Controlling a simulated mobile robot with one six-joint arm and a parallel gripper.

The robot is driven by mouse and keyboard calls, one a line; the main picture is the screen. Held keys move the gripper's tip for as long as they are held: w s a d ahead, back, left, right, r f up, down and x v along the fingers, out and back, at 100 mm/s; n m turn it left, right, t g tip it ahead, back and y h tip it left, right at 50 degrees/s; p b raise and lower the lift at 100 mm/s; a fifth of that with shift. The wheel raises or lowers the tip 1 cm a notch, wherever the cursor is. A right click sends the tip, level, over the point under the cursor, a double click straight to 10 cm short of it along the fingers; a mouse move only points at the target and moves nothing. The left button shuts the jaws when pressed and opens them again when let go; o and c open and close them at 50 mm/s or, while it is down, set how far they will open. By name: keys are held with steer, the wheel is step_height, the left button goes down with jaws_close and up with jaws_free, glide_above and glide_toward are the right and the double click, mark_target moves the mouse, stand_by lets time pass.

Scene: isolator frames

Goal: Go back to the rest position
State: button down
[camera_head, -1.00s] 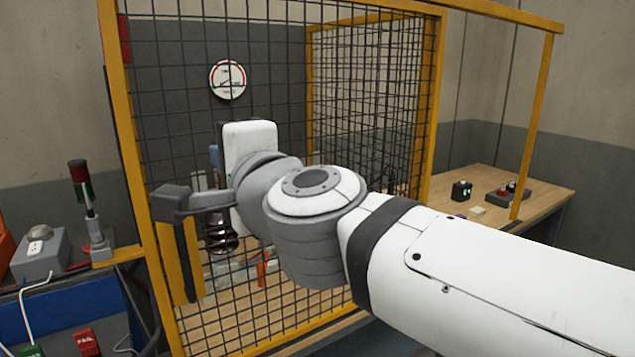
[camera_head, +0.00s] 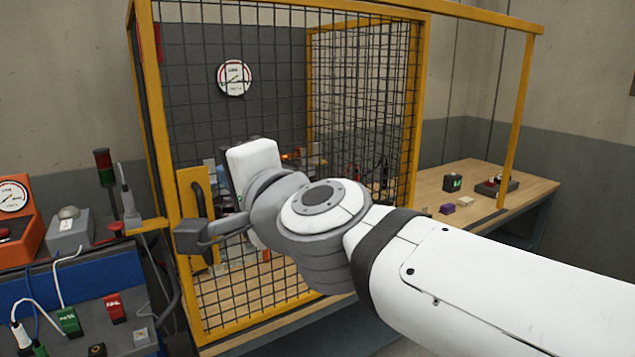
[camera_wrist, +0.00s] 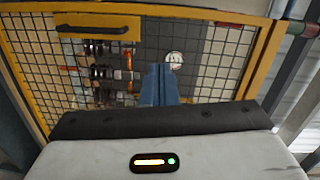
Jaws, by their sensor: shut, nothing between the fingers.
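My gripper (camera_wrist: 158,85) shows in the wrist view as two blue fingers pressed together, with nothing between them. In the head view my arm stretches from the lower right across the front of the cage mesh (camera_head: 240,310).
A wooden bench (camera_head: 430,185) at right holds small blocks and a button box (camera_head: 495,186). Items inside the cage are partly hidden.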

steer(key=d+f+n+g+h, duration=0.35)
steer(key=d+f, duration=0.25)
steer(key=f, duration=0.5)
steer(key=d+f+n+g+h, duration=0.2)
steer(key=d+f+n+g, duration=0.3)
steer(key=f, duration=0.6)
steer(key=s+d+f+g+h+p, duration=0.1)
steer(key=s+d+f+h, duration=0.1)
steer(key=d, duration=0.5)
steer(key=s+d+f+g+h+p, duration=0.1)
steer(key=s+d+f+h+p, duration=0.1)
steer(key=s+d+f, duration=0.3)
steer(key=s+d+h, duration=0.1)
steer(key=s+d, duration=0.1)
steer(key=d, duration=0.1)
steer(key=shift+g, duration=0.35)
steer(key=shift+a+n, duration=0.1)
steer(key=shift+n, duration=0.25)
